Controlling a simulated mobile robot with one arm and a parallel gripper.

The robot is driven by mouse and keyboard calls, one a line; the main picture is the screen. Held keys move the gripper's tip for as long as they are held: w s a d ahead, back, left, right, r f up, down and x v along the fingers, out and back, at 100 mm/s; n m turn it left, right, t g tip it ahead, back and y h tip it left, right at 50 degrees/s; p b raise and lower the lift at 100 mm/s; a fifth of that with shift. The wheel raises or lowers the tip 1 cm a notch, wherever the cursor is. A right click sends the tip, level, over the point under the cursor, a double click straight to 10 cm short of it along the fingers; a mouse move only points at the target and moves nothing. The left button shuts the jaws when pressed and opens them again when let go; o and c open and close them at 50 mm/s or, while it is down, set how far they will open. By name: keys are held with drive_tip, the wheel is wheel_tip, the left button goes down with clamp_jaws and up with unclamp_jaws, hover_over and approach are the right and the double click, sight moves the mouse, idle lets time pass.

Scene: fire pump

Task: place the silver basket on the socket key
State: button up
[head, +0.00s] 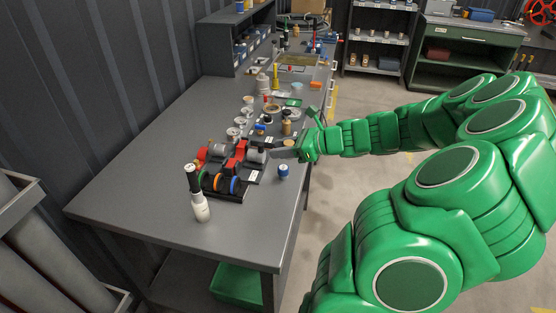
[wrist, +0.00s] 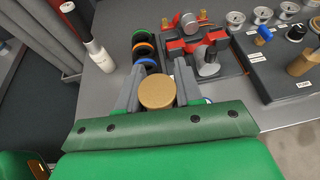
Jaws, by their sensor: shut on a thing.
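My gripper (head: 284,152) is over the right side of the bench. In the wrist view its fingers (wrist: 158,88) are on both sides of a round tan-topped thing (wrist: 157,93), and it is shut on it. The tan top also shows at the gripper in the head view (head: 289,143). The sides of this thing are hidden, so I cannot tell whether it is the silver basket. A silver cylinder (head: 257,156) lies on the dark rack just left of the fingers. I cannot pick out the socket key with certainty.
The rack holds red blocks (head: 235,163) and coloured rings (head: 219,183). A black-and-white bottle-shaped thing (head: 199,205) stands in front. A blue cylinder (head: 283,170) stands near the gripper. Gauges and small parts crowd the bench behind. The bench's front left (head: 125,195) is clear.

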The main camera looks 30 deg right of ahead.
drive_tip(key=w+f, duration=0.1)
drive_tip(key=w, duration=0.1)
drive_tip(key=w+d+f, duration=0.1)
drive_tip(key=f, duration=0.1)
drive_tip(key=w+d+f, duration=0.1)
drive_tip(key=w+f, duration=0.1)
drive_tip(key=shift+w+f, duration=0.25)
drive_tip(key=shift+w, duration=0.05)
drive_tip(key=shift+w+d+f, duration=0.1)
drive_tip(key=shift+w+f, duration=0.1)
drive_tip(key=shift+f, duration=0.55)
drive_tip(key=shift+w+d+f, duration=0.15)
drive_tip(key=shift+f, duration=0.6)
drive_tip(key=shift+w+d+f, duration=0.1)
drive_tip(key=shift+w+f, duration=0.1)
drive_tip(key=shift+f, duration=0.55)
drive_tip(key=shift+f, duration=0.15)
drive_tip(key=o, duration=1)
